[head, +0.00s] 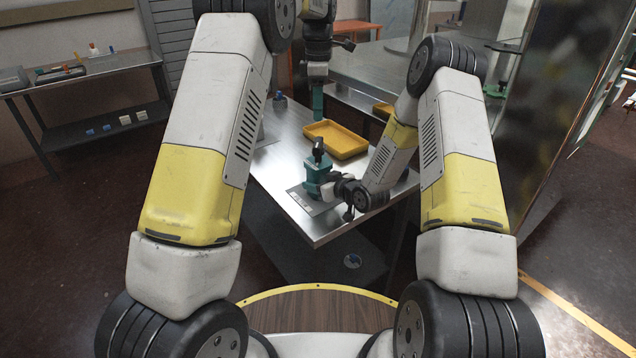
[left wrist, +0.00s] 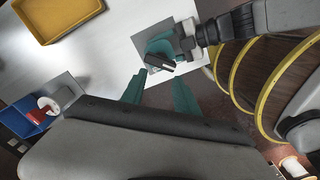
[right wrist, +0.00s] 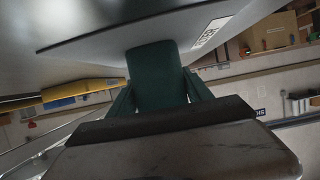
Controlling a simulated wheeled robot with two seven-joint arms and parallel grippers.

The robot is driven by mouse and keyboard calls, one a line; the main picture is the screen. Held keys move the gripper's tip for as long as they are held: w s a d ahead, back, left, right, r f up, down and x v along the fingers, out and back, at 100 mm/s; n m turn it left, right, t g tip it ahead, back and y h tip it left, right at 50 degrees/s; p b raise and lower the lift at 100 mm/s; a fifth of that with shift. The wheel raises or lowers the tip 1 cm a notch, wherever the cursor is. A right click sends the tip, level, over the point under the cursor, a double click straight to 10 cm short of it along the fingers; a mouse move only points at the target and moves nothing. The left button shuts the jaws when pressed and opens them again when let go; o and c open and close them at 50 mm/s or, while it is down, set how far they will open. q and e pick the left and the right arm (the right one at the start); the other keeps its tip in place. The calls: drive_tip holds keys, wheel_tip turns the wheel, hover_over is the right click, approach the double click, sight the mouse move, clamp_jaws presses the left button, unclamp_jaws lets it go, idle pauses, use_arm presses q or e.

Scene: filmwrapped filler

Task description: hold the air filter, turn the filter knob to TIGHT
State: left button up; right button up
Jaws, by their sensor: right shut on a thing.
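The teal air filter (head: 313,176) stands on a grey plate (head: 300,199) near the front corner of the metal table. Its black knob (head: 318,150) is on top, and the knob also shows in the left wrist view (left wrist: 160,65). My right gripper (head: 328,188) is shut on the filter's body from the right; the right wrist view shows the teal body (right wrist: 153,72) between its fingers. My left gripper (head: 317,103) points down above the table, higher than the knob and apart from it. Its fingers (left wrist: 159,94) are spread and empty. I cannot read the knob's setting.
A yellow tray (head: 347,145) lies on the table behind the filter. A small blue and red container (left wrist: 28,118) with a white round part shows in the left wrist view. A side bench (head: 90,69) with small items stands at the far left. The table's front edge is close to the filter.

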sight(318, 141)
use_arm(q)
drive_tip(key=shift+o, duration=0.6)
wheel_tip(318, 141, down, 10)
drive_tip(key=m, duration=1.9)
drive_tip(key=shift+m, duration=0.3)
clamp_jaws()
